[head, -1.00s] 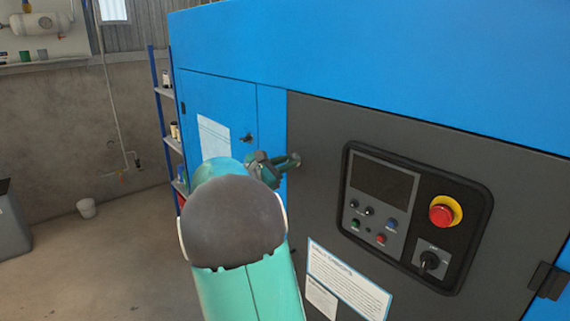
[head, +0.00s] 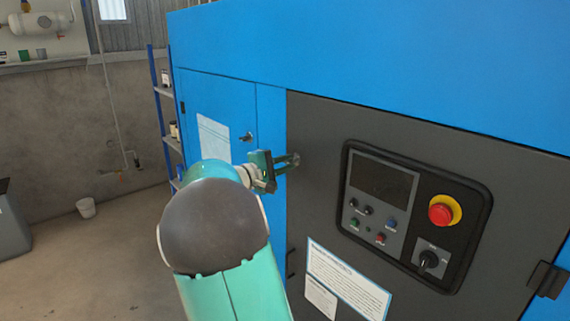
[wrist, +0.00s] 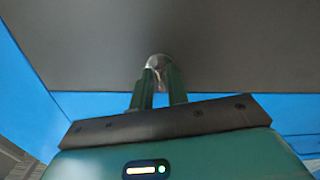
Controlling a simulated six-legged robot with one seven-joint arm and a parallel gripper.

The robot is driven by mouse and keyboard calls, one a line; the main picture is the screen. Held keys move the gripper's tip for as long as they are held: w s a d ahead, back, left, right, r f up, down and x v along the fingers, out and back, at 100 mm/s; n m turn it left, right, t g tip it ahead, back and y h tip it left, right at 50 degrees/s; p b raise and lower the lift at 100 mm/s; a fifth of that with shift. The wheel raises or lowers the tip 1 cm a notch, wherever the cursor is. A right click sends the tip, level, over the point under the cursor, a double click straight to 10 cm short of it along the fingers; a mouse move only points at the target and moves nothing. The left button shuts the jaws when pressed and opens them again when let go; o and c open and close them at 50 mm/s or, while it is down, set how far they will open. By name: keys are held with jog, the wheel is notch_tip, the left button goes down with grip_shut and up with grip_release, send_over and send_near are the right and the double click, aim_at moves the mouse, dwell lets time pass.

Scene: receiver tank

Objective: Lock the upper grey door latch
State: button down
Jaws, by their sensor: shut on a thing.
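The grey door (head: 330,125) is closed on the blue machine. Its upper latch (wrist: 158,61) is a small rounded metallic piece near the door's left edge. In the wrist view my gripper (wrist: 159,78) is shut on this latch, with one finger on each side of it. In the head view my gripper (head: 294,161) reaches the same spot from the left and hides most of the latch. I cannot tell which way the latch is turned.
A lower latch (head: 290,263) shows on the grey door's left edge. A control panel (head: 415,215) with a red emergency button (head: 441,212) is to the right. A blue door (head: 215,110) with its own latch (head: 246,137) is to the left. The floor at left is mostly clear.

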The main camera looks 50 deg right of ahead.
jog(key=shift+m, duration=1.3)
jog(key=c, duration=1.5)
grip_release()
jog(key=shift+c, duration=0.2)
jog(key=v, duration=1.3)
jog(key=shift+a, duration=0.35)
